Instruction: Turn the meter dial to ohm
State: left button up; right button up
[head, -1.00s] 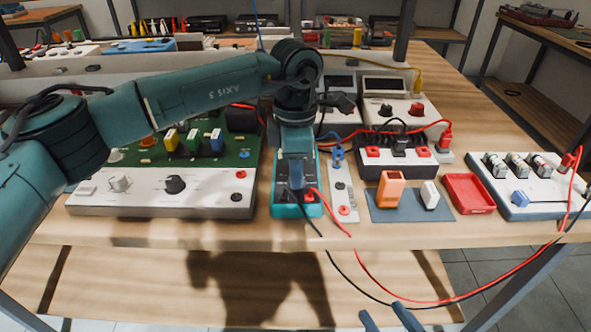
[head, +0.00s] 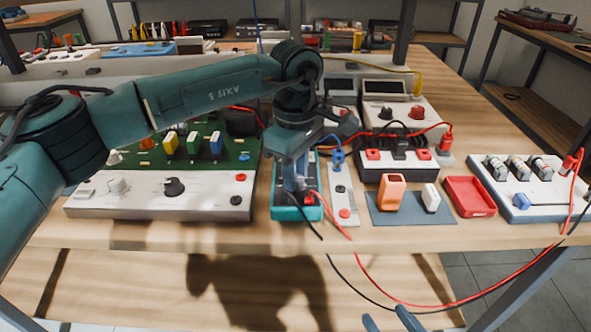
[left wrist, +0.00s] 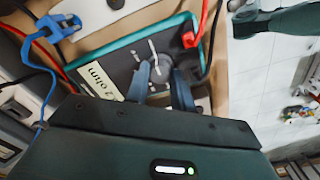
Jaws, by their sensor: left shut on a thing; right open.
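The meter (head: 283,207) is a teal-edged unit with a dark face on the workbench. It also shows in the left wrist view (left wrist: 113,55), with a label (left wrist: 96,82) that seems to read "2 ohm". My left gripper (head: 296,190) is over the meter's front part. In the left wrist view its two blue fingers (left wrist: 161,80) are shut on the grey dial (left wrist: 160,68). White marks show on the face near the dial; its exact setting is unclear. My right gripper (head: 388,322) is open at the bottom edge, off the bench, and holds nothing.
Red and black leads (head: 365,265) run from the meter's front over the bench edge to the right. A narrow white panel (head: 340,190) with a blue plug stands right of the meter. A green circuit board unit (head: 140,207) stands left. A red tray (head: 469,197) is further right.

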dwell(0.4)
pick_arm(q)
jog(key=o, duration=1)
jog(key=shift+r, duration=0.1)
notch_tip(320, 180, up, 13)
jog(key=p, duration=0.1)
pick_arm(e)
jog(key=shift+w+a+f+g, duration=0.2)
jog(key=shift+a+g, duration=0.05)
jog(key=shift+g, duration=0.05)
